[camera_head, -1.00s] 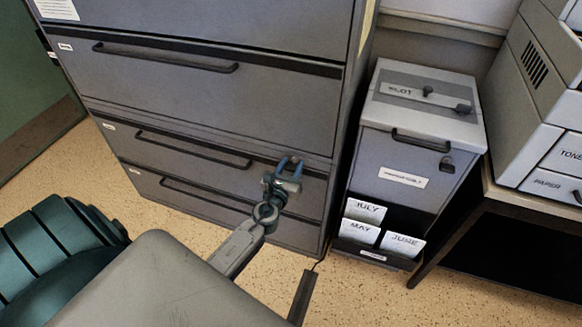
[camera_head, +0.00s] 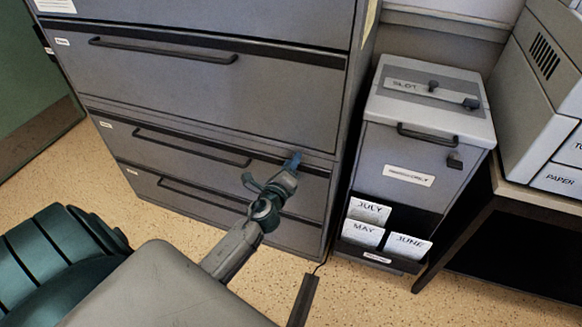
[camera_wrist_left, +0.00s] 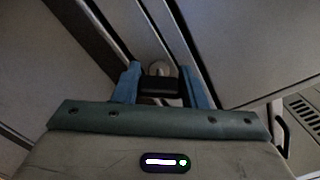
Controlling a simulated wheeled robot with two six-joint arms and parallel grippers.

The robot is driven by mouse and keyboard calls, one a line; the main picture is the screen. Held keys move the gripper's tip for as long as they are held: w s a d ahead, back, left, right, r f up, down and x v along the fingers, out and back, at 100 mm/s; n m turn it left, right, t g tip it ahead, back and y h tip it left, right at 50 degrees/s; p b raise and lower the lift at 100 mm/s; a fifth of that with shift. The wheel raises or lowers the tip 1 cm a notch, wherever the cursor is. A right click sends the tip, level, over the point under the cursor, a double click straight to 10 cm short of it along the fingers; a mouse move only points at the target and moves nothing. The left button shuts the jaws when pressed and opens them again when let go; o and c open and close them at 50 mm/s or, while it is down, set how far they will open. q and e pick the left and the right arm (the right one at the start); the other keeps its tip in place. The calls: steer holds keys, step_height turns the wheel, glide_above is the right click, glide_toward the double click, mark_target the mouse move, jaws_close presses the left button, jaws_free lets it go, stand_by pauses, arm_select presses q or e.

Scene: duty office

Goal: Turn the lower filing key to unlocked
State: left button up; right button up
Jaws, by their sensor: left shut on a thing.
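My left gripper (camera_head: 292,162) is at the right end of the cabinet's second-lowest drawer front. In the left wrist view its blue fingers (camera_wrist_left: 162,84) are shut on the lower filing key (camera_wrist_left: 159,88), a dark piece spanning the gap between them. A pale round lock (camera_wrist_left: 159,67) shows just beyond the key, on the cabinet face. In the head view the gripper hides the key and lock. The grey filing cabinet (camera_head: 190,95) has its visible drawers closed. Whether the key stands at locked or unlocked cannot be read. My right gripper is not in view.
A grey slot cabinet (camera_head: 430,135) with a pocket of month cards (camera_head: 365,233) stands right of the filing cabinet. A printer (camera_head: 540,80) sits on a dark stand at far right. A green ribbed object (camera_head: 50,255) is at lower left. Speckled floor shows between.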

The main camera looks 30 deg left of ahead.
arm_select(q)
steer(key=n, duration=0.1)
steer(key=n+b, duration=0.1)
steer(key=n, duration=0.1)
steer(key=shift+f+n+b, duration=0.25)
steer(key=shift+n+b, duration=0.1)
steer(key=shift+n, duration=0.05)
steer(key=shift+n+b, duration=0.8)
steer(key=shift+n, duration=0.8)
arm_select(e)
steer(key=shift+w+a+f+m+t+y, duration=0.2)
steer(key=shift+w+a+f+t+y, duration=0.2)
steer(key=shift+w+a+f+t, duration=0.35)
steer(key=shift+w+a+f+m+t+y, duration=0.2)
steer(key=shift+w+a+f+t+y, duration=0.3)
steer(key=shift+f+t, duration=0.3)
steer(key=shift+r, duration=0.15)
arm_select(q)
steer(key=o, duration=1)
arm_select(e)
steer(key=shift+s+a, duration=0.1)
arm_select(q)
steer(key=b+v, duration=0.1)
steer(key=v, duration=1)
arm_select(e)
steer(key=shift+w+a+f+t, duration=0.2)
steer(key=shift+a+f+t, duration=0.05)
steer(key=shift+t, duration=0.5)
